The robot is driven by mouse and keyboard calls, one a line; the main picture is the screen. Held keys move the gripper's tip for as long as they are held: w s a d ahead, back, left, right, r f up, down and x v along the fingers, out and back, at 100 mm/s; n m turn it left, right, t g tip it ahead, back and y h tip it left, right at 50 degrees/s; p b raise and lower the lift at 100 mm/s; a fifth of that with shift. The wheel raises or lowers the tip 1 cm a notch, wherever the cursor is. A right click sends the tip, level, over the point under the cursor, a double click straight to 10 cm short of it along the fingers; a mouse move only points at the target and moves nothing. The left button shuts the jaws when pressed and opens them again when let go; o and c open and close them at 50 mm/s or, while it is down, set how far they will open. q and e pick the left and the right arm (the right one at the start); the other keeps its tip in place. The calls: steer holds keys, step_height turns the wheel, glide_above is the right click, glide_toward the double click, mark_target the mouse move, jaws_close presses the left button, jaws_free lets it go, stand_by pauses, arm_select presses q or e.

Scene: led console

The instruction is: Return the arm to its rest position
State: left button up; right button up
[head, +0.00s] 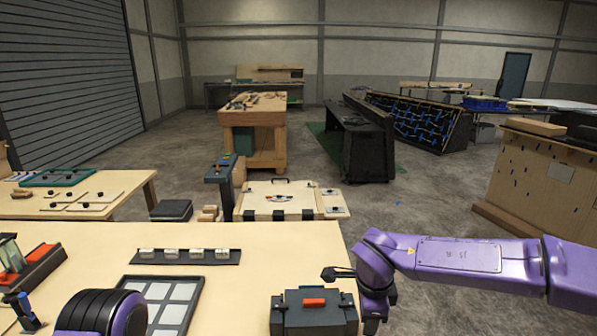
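My purple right arm comes in from the right, over the right end of the near table. Its wrist bends down beside a dark grey box with a red bar on top (314,302). The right gripper (372,322) points down by the box's right side; its fingers are too unclear to tell open from shut. I see nothing held in it. Part of my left arm, black and ribbed with a purple end, shows at the bottom left; its gripper is out of view.
The near table (260,262) bears a dark strip with several white blocks (187,256) and a dark panel of pale squares (165,302). A red and black device (32,272) stands at the left. Another table (125,188) is behind. Open floor (430,205) lies beyond my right arm.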

steer(key=s+d+f+n+t+h+b, duration=0.25)
steer(key=s+f, duration=0.25)
steer(key=f, duration=0.7)
steer(key=s+d+f+n+t+h+b, duration=0.1)
steer(key=s+d+f+n+t+b, duration=0.2)
steer(key=f, duration=0.9)
steer(key=s+d+f+n+g+b, duration=0.1)
steer(key=s+d+f+n, duration=0.1)
steer(key=s, duration=0.5)
steer(key=s+d+f+n+g+b, duration=0.1)
steer(key=s+d+f+n+b, duration=0.1)
steer(key=s+d+f, duration=0.2)
steer(key=s+d+f+n+g+b, duration=0.1)
steer(key=s+d+f+n+b, duration=0.1)
steer(key=s+f, duration=0.6)
steer(key=s+d+n+y, duration=0.1)
steer(key=s, duration=0.2)
steer(key=shift+d+g, duration=0.35)
steer(key=shift+d, duration=0.05)
